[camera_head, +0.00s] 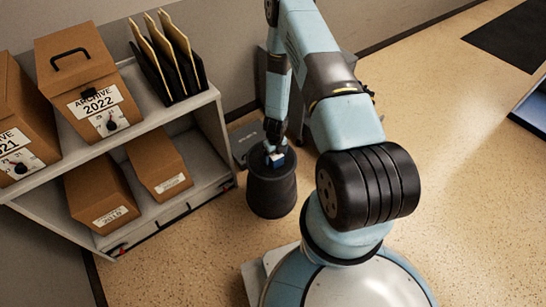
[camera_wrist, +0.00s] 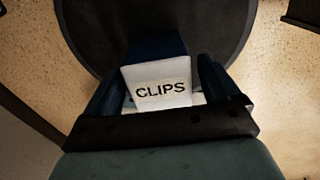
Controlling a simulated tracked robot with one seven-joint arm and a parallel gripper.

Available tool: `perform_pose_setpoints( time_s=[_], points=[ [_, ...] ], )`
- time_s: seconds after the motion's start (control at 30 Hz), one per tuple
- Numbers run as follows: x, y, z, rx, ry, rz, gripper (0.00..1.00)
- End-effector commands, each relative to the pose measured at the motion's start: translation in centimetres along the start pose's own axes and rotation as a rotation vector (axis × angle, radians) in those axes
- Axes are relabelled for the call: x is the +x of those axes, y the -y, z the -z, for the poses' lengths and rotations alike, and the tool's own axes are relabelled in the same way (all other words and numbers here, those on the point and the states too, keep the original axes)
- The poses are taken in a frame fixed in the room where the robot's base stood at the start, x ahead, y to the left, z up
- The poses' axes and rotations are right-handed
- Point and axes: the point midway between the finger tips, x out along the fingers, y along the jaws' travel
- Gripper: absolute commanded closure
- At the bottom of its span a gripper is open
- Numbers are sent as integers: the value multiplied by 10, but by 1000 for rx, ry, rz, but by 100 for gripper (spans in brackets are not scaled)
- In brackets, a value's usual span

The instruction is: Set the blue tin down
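The blue tin (camera_wrist: 155,48) has a white face lettered CLIPS and sits between the two fingers of my gripper (camera_wrist: 163,66) in the wrist view. The fingers close in on its two sides, and my gripper looks shut on it. In the head view the tin (camera_head: 278,160) is a small blue and white shape below my gripper (camera_head: 275,146), over the top of a dark round drum-shaped stand (camera_head: 271,192). The stand's dark round top (camera_wrist: 90,25) lies behind the tin in the wrist view. I cannot tell whether the tin touches it.
A grey shelf unit (camera_head: 222,130) stands to the left, close to the stand, with archive boxes (camera_head: 90,95) and black upright files (camera_head: 165,75). A grey object (camera_head: 246,140) lies behind the stand. The speckled floor (camera_head: 460,200) at the right is open.

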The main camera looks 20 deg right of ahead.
Motion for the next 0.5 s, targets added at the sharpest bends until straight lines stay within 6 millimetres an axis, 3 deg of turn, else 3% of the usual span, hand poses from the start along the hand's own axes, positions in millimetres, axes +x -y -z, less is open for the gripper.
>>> perform_pose_setpoints(
  time_s=[0.33, 0.5],
  points=[
    [-3, 0, 0, 0, 0, 0, 6],
    [-19, 1, -1, 1, 2, 1, 6]
  ],
)
